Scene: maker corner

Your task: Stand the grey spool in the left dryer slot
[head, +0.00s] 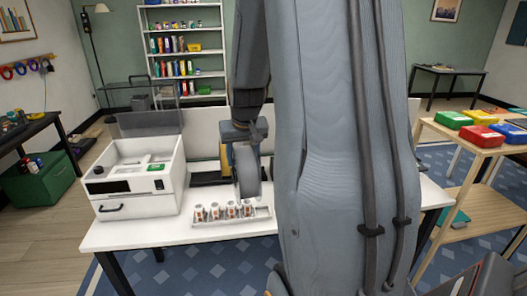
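A grey spool (247,172) hangs upright and edge-tilted below my gripper (242,148), above the white table. My gripper points down and appears shut on the spool's upper part; its fingertips are mostly hidden. The white dryer (140,199) stands on the left of the table, to the left of the spool and apart from it. Its smoky lid (150,123) is raised at the back and its top is open. The slots inside cannot be made out clearly.
A tray (232,222) with several small orange-marked jars sits at the table's front, just below the spool. A dark flat thing (205,179) lies behind it. My arm hides the table's right part. A wooden shelf (480,150) with coloured boxes stands right.

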